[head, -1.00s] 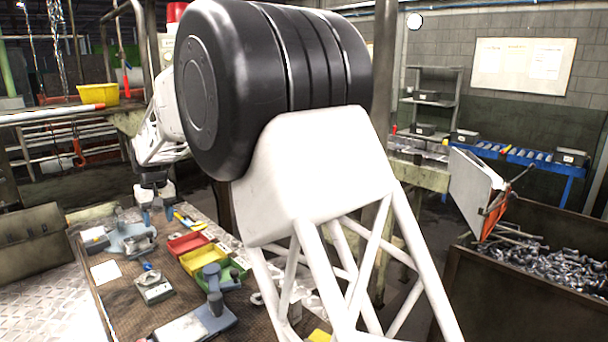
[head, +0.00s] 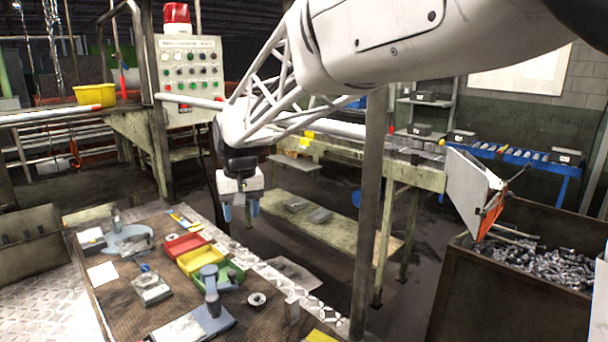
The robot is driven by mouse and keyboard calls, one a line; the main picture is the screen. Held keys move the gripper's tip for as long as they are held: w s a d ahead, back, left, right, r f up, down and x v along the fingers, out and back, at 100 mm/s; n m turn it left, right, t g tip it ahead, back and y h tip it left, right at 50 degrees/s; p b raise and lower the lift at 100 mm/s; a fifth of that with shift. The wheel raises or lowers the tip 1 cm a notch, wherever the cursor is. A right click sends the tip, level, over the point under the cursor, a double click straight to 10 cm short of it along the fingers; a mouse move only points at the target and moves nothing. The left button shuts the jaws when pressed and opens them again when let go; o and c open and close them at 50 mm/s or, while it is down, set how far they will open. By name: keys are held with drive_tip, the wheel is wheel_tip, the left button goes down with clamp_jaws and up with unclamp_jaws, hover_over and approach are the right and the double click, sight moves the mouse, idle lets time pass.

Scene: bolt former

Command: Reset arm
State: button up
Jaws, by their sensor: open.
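My gripper (head: 240,210) hangs from the end of my white lattice arm (head: 268,100), pointing down. Its two blue fingertips are apart with nothing between them. It is in the air, seen just beyond the far right edge of the workbench (head: 262,325). My upper arm crosses the top right of the view and hides part of the back wall.
The bench holds red (head: 186,244), yellow (head: 201,259) and green bins, a blue-grey fixture (head: 210,300) and small gauges. A control panel (head: 190,75) stands behind. A grey post (head: 370,210) rises right of my gripper. A bolt-filled crate (head: 480,290) stands at right.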

drive_tip(key=s+d+f+m+t, duration=0.1)
drive_tip(key=s+d+f+m, duration=0.1)
drive_tip(key=s+d, duration=1.4)
drive_tip(key=s+d+f+m, duration=0.2)
drive_tip(key=s+d+f, duration=0.3)
drive_tip(key=s+d, duration=1.1)
drive_tip(key=shift+s+d+f+m+t+h, duration=0.2)
drive_tip(key=shift+s+d+m+t+h, duration=0.15)
drive_tip(key=shift+d+t+h, duration=0.1)
